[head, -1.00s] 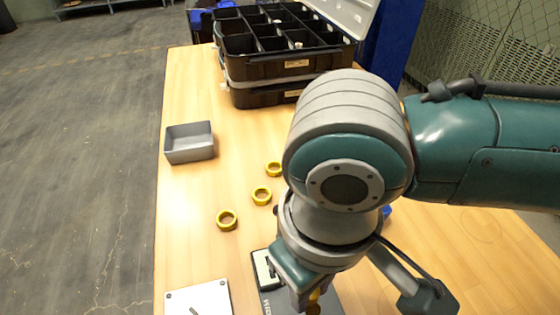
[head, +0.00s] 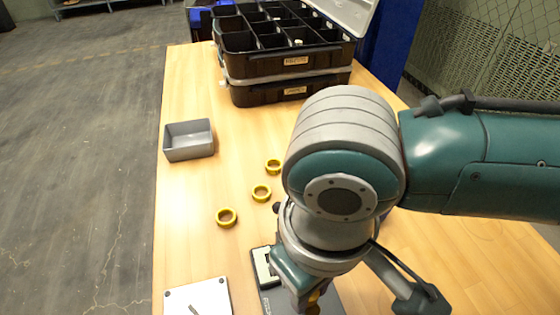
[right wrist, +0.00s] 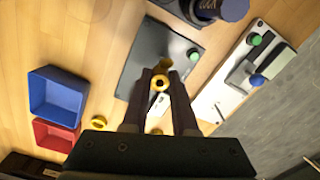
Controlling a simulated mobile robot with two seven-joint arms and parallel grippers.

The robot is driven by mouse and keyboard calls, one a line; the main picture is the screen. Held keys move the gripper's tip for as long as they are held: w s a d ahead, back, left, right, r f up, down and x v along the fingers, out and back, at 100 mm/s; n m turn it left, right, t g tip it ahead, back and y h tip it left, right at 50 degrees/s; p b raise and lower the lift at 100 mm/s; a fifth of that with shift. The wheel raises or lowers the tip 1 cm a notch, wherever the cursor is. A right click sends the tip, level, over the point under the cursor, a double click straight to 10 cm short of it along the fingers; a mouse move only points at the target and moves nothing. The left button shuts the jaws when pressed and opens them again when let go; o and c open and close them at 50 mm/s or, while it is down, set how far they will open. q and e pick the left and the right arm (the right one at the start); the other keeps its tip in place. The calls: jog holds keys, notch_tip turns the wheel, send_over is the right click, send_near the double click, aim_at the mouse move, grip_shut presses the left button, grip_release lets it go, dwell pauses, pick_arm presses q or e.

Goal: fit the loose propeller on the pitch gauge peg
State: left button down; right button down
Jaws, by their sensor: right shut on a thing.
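My right gripper (right wrist: 160,78) is shut on a yellow-brass part with a round hub and a dark central hole, which I take to be the loose propeller (right wrist: 160,84). It is over or near a dark grey plate (right wrist: 142,62), which I take to be the pitch gauge's base; the plate also shows in the head view (head: 268,303). In the head view only a bit of brass (head: 313,304) shows at my right gripper (head: 309,296), low in the picture. I cannot make out the peg, or whether propeller and plate touch. My left gripper is not in view.
Several yellow rings (head: 227,217) lie left of my arm. A grey bin (head: 189,140) and a black compartment case (head: 285,60) stand farther back. A white plate (head: 198,300) is at front left. Blue (right wrist: 58,93) and red (right wrist: 56,135) bins and a navy cylinder (right wrist: 232,9) show in the wrist view.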

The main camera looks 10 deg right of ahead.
jog(key=shift+f, duration=0.4)
jog(key=shift+f, duration=0.3)
jog(key=shift+f+b, duration=0.15)
jog(key=shift+b, duration=0.15)
jog(key=shift+f, duration=0.5)
jog(key=shift+f, duration=0.45)
dwell(0.5)
jog(key=c, duration=0.6)
grip_release()
